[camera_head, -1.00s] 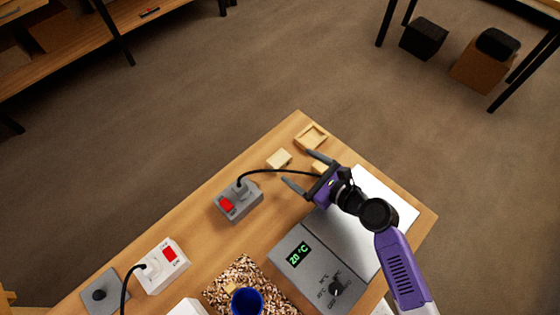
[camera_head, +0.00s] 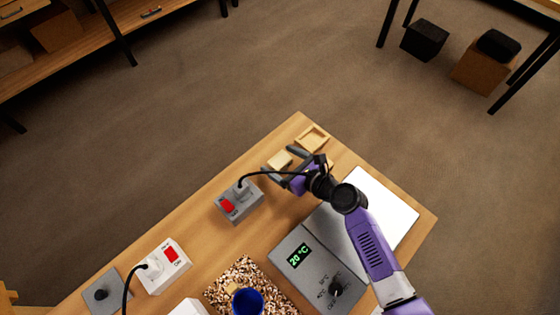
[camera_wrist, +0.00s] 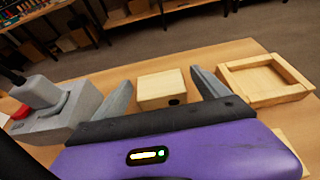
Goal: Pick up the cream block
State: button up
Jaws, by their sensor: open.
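The cream block (camera_head: 279,160) lies on the wooden bench near its far corner. In the wrist view the cream block (camera_wrist: 161,89) sits between the two grey fingers, with a dark round spot on its near face. My gripper (camera_head: 284,163) is open with a finger on either side of the block. In the wrist view my gripper (camera_wrist: 160,95) shows a gap between each finger and the block. I cannot tell how high the fingertips are above the bench.
A square wooden tray (camera_head: 312,138) lies right of the block. A grey switch box (camera_head: 239,204) with a plugged black cable stands to the left; the cable arches near my gripper. A grey 20 °C heater (camera_head: 297,256) and white plate (camera_head: 390,205) are nearer. Another pale wooden piece (camera_wrist: 290,145) is partly hidden.

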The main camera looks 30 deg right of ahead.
jog(key=c, duration=1.4)
jog(key=shift+c, duration=0.2)
jog(key=shift+r, duration=0.1)
